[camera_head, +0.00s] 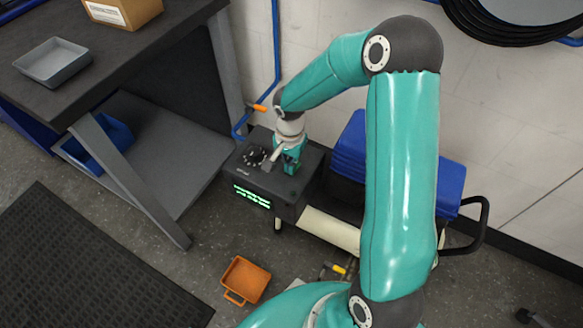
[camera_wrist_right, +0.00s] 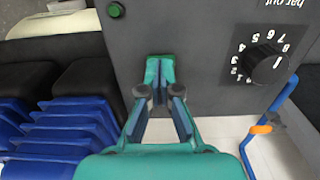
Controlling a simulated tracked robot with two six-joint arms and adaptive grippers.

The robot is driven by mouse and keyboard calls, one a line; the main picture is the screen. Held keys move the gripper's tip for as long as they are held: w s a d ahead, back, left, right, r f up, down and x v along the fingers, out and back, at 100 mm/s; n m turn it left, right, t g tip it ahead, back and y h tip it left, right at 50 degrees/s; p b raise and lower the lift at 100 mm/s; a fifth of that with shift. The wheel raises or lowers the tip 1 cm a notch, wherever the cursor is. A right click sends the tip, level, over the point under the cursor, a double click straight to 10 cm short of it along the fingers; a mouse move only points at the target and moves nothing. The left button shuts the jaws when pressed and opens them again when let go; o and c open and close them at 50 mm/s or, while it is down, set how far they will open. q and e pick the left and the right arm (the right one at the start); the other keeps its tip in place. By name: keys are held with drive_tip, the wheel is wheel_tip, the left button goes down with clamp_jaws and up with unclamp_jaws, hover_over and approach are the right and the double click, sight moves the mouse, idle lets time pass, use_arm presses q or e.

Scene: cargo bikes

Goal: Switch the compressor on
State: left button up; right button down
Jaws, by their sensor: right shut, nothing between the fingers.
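The compressor has a dark control box (camera_head: 240,178) with a black dial (camera_head: 255,156) on top and a lit green display (camera_head: 252,196) on its front. In the wrist view the dial (camera_wrist_right: 268,64) has white numbers around it and the label "bar out". A small dark green round button or lamp (camera_wrist_right: 116,9) sits on the same panel (camera_wrist_right: 200,50). My right gripper (camera_head: 291,166) is at the box top, right of the dial. In the wrist view its fingertips (camera_wrist_right: 158,68) are together and empty over the panel; contact and whatever lies beneath them are hidden. My left gripper is not in view.
The compressor's blue ribbed part (camera_head: 347,160) and cream tank (camera_head: 330,229) are beside the box, partly behind my arm. A workbench (camera_head: 120,60) stands left. A blue pipe (camera_head: 276,50) with an orange-handled valve (camera_head: 258,108) runs along the wall. An orange bin (camera_head: 246,279) lies on the floor.

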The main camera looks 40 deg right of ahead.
drive_tip(key=shift+f, duration=0.25)
drive_tip(key=shift+r, duration=0.1)
drive_tip(key=shift+r+p, duration=1.85)
drive_tip(key=shift+r, duration=1.6)
